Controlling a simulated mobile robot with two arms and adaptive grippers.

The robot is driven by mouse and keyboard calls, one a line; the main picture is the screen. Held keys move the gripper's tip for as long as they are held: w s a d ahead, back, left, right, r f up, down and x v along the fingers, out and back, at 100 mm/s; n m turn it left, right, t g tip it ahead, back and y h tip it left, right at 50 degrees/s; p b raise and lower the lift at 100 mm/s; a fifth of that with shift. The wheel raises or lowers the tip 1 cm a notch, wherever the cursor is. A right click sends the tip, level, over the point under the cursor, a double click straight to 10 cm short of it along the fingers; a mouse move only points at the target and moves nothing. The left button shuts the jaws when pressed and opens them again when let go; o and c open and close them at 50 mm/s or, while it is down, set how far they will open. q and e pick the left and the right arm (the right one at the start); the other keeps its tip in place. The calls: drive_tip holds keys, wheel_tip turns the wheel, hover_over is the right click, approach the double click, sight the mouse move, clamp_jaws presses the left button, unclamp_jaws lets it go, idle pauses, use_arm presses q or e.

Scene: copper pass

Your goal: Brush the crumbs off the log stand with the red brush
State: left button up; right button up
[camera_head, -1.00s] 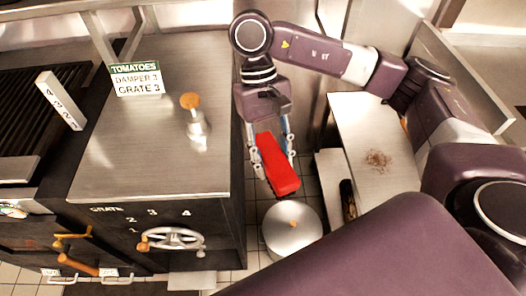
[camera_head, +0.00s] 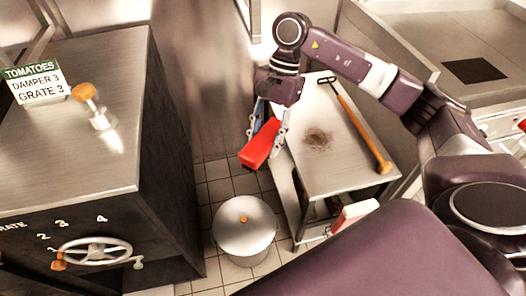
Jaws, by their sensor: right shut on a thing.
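My right gripper (camera_head: 268,126) is shut on the red brush (camera_head: 260,145). It holds the brush just left of the log stand's edge, above the gap between the stand and the grill cabinet. The log stand (camera_head: 352,165) is a metal-topped stand at the right. The crumbs (camera_head: 317,138) lie as a brown patch on its top, right of the brush. The brush looks apart from the crumbs; I cannot tell whether it touches the stand's edge. My left gripper is not in view.
A tool with an orange handle (camera_head: 358,131) lies across the stand's top. A lidded metal bin (camera_head: 244,231) stands on the tiled floor. The grill cabinet (camera_head: 110,165) with a handwheel (camera_head: 95,252) is at the left. A red and white object (camera_head: 352,215) sits at the stand's near side.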

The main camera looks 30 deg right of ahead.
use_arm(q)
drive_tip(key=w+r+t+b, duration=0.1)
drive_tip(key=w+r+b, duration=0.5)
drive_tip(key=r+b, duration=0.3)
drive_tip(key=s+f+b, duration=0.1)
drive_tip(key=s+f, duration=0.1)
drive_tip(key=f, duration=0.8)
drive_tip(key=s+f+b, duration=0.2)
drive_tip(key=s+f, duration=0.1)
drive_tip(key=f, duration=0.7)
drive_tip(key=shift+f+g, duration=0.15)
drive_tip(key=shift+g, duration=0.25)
use_arm(e)
drive_tip(key=w+d+f+m+t+h, duration=0.1)
drive_tip(key=w+d+f+m+t, duration=0.2)
drive_tip(key=d, duration=0.7)
drive_tip(key=w+d+f+m+t, duration=0.3)
drive_tip(key=w+d+f+m, duration=0.3)
drive_tip(key=d+f+m, duration=0.4)
drive_tip(key=d+m, duration=0.1)
drive_tip(key=m, duration=0.3)
drive_tip(key=shift+w+f+h, duration=0.35)
drive_tip(key=shift+f+h, duration=0.05)
